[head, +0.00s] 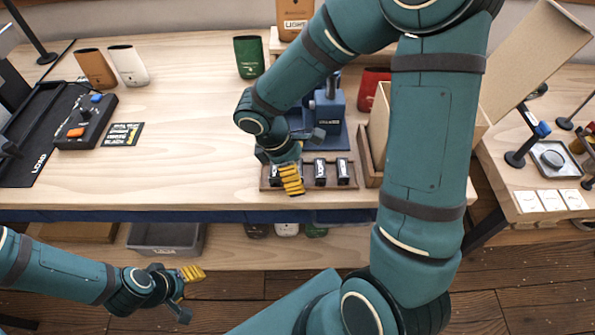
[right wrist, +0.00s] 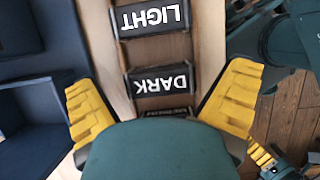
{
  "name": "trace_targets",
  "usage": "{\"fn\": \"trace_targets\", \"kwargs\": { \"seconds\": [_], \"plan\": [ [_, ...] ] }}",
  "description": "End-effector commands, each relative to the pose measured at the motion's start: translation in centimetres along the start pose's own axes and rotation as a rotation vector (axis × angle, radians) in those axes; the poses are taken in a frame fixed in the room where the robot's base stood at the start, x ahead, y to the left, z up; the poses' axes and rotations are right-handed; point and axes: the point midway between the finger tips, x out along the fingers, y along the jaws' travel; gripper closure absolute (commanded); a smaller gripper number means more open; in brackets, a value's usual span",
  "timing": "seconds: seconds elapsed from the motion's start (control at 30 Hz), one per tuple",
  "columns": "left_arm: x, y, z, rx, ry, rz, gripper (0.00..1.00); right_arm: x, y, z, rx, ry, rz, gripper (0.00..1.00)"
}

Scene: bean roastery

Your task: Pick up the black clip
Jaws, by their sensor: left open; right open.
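I cannot make out a black clip for certain in either view. A small wooden tray (head: 332,187) at the table's front edge holds black blocks with white lettering. In the right wrist view, one block reads LIGHT (right wrist: 150,17), one reads DARK (right wrist: 162,80), and a third (right wrist: 166,114) is partly hidden by my gripper. My right gripper (head: 291,180) is over the tray's left part, its yellow fingers apart, nothing seen between them; they also show in the right wrist view (right wrist: 160,98). My left gripper (head: 190,286) is open and empty, low in front of the table.
A blue device (head: 328,105) stands behind the tray, and a cardboard box (head: 378,125) to its right. A green bag (head: 249,57) stands at the back. A control box (head: 86,122) and a dark card (head: 122,134) lie left. A grey bin (head: 166,238) sits below. The table's middle left is clear.

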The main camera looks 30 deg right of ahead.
Motion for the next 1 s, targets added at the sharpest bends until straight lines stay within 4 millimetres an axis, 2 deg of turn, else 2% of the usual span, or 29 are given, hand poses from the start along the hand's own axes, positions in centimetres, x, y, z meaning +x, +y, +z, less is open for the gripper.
{"fn": "trace_targets", "kwargs": {
  "seconds": [0.07,0.1,0.23,0.7,0.87,1.0],
  "plan": [
    [-0.1,0.0,0.0,0.0,0.0,0.0,0.49,-0.1,0.0,0.0,0.0,0.0,0.001,0.0],
    [-0.1,0.0,0.0,0.0,0.0,0.0,0.49,-0.1,0.0,0.0,0.0,0.0,0.001,0.04],
    [-0.1,0.0,0.0,0.0,0.0,0.0,0.49,-0.1,0.0,0.0,0.0,0.0,0.001,0.48],
    [-0.2,0.1,0.0,0.0,-0.001,0.0,0.49,-0.5,0.1,0.2,0.001,0.0,0.002,0.5],
    [-1.0,0.4,0.1,-0.001,-0.004,0.0,0.49,-2.5,0.1,1.0,0.003,0.002,0.004,0.5],
    [-1.9,0.7,0.2,-0.001,-0.008,0.0,0.49,-5.2,0.1,2.1,0.003,0.003,0.005,0.5]
  ]
}}
